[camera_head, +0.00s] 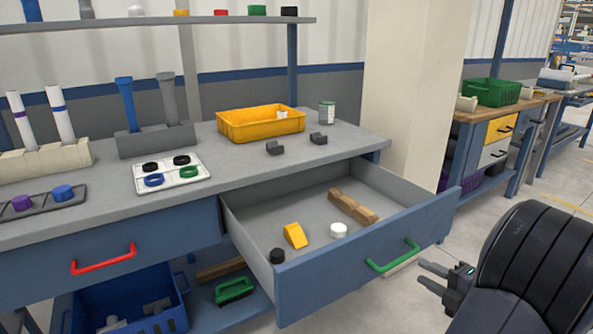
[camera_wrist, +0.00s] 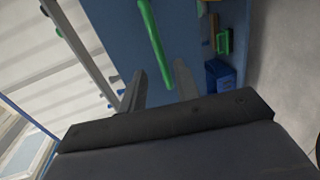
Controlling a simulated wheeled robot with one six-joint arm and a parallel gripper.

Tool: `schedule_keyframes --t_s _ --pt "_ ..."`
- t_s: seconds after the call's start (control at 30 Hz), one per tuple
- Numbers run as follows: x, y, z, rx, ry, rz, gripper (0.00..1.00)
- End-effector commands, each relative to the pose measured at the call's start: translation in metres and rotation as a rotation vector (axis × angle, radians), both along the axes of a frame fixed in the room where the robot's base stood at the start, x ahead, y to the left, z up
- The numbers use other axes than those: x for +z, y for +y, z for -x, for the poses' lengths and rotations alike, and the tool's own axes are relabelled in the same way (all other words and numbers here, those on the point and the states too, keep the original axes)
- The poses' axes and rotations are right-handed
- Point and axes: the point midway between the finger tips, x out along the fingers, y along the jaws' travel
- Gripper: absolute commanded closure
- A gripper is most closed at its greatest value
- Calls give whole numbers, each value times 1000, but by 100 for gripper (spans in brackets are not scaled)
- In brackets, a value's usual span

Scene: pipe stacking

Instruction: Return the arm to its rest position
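My gripper (camera_head: 430,276) is to the right of the open drawer (camera_head: 361,252), out in front of the workbench and close to the drawer's green handle (camera_head: 392,257). Its two fingers are apart with nothing between them. In the wrist view, my gripper (camera_wrist: 160,85) points toward the blue drawer front, and the green handle (camera_wrist: 153,45) shows just beyond the fingertips. I see a gap between handle and fingers in the head view. My dark arm fills the lower right of the head view.
The drawer holds a yellow wedge (camera_head: 296,235), a white cap (camera_head: 338,230), a black cap (camera_head: 277,256) and a wooden block (camera_head: 353,207). A yellow bin (camera_head: 260,123) stands on the bench. A blue crate (camera_head: 128,306) sits below. Floor is clear right of the drawer.

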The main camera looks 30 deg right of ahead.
Motion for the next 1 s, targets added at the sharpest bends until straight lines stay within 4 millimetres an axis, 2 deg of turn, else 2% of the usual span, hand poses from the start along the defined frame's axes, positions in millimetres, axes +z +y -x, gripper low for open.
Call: schedule_keyframes --t_s 0.3,0.5,0.7,1.0 --pt "-13 6 -56 4 0 1 69" --pt "-17 7 -78 2 0 1 69" --pt "-16 7 -86 0 -1 -1 69" --pt "-16 7 -86 -1 0 -1 69"
